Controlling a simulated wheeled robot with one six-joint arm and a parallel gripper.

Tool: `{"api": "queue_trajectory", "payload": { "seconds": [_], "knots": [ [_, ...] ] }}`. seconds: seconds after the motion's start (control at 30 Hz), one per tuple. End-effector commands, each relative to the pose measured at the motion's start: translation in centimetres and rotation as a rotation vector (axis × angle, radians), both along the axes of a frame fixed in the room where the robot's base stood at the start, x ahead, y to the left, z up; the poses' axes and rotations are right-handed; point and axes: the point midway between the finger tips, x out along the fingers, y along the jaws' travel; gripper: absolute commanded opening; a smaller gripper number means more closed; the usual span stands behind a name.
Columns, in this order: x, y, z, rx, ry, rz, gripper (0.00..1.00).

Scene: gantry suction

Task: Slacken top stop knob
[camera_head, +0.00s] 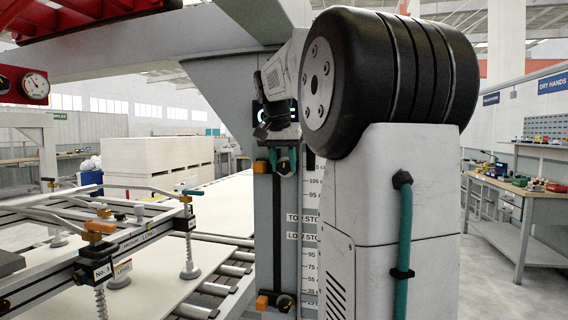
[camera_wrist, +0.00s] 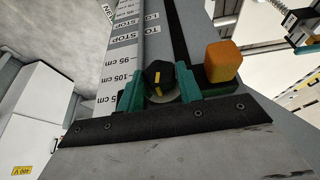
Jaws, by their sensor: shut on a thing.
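The top stop knob (camera_wrist: 158,73) is black with a yellow pointer line and sits on a pale round plate. My gripper (camera_wrist: 159,84) has one green finger on each side of it and is shut on it. The orange stop block (camera_wrist: 222,61) is right of the knob in the wrist view, beside a dark vertical slot. In the head view the top stop's orange block (camera_head: 262,167) is on the grey post, with my gripper (camera_head: 284,163) beside it. My fingers and arm partly hide the knob there.
A printed cm scale (camera_wrist: 122,60) runs beside the slot. A lower orange stop block (camera_head: 262,302) is further down the post. Left is a suction frame (camera_head: 60,250) over a pale board on rollers. A workbench (camera_head: 530,195) stands far right.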

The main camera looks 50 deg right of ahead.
Motion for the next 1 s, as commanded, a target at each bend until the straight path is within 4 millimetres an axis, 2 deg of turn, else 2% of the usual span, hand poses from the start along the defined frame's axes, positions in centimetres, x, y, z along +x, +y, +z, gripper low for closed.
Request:
{"api": "queue_trajectory", "payload": {
  "seconds": [0.53, 1.0],
  "knots": [
    [0.72, 0.29, -0.11, -0.141, 0.338, 0.002, 0.13],
    [0.76, 0.31, -0.18, -0.176, 0.422, 0.001, 0.13]
  ]
}}
